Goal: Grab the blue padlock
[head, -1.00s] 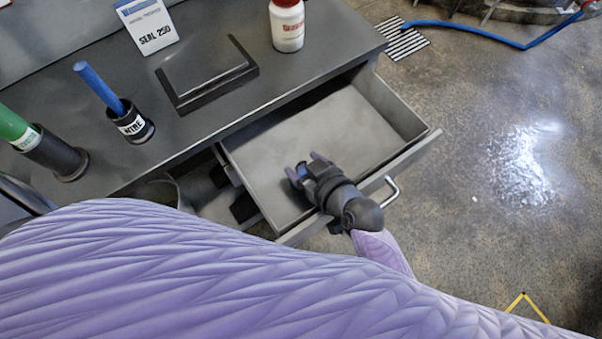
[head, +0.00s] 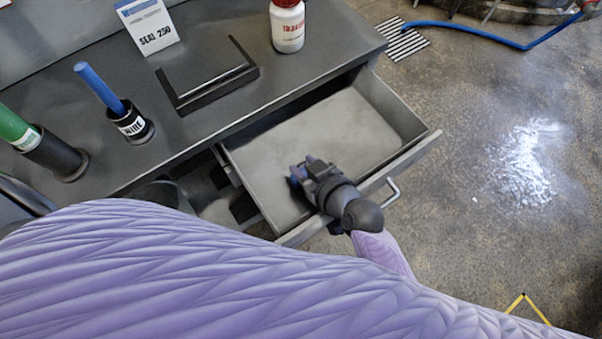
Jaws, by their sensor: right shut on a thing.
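My right gripper (head: 303,172) is over the near part of an open grey drawer (head: 408,122). Its fingers are shut on the blue padlock (head: 295,177), of which only a small blue patch shows at the fingertips. The rest of the padlock is hidden by the fingers and the gripper body. I cannot tell whether the padlock touches the drawer floor. My left gripper does not show.
The dark workbench (head: 205,128) above the drawer holds a black tray (head: 245,73), a white bottle (head: 288,27), a sign card (head: 150,25), a blue stick in a holder (head: 132,124) and a green stick in a holder (head: 55,155). The remaining drawer floor looks empty.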

